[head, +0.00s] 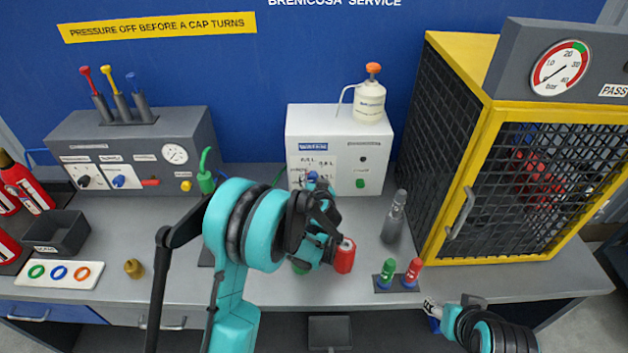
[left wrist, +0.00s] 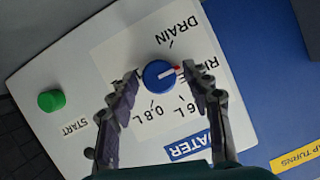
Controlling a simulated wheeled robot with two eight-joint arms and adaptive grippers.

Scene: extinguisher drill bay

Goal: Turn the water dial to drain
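The water dial (left wrist: 160,74) is a round blue knob on the white water box (head: 376,150). Its white and red pointer faces a label starting with "R", partly hidden by a finger, not the DRAIN label (left wrist: 180,30). My left gripper (head: 316,184) is at the box front and hides most of the dial in the head view.
A green START button (left wrist: 51,101) is beside the dial. A white bottle (head: 369,102) stands on the box. A grey cylinder (head: 394,218), a red can (head: 345,256) and a yellow-framed cage (head: 490,180) stand to the right. A grey panel (head: 130,150) is at left.

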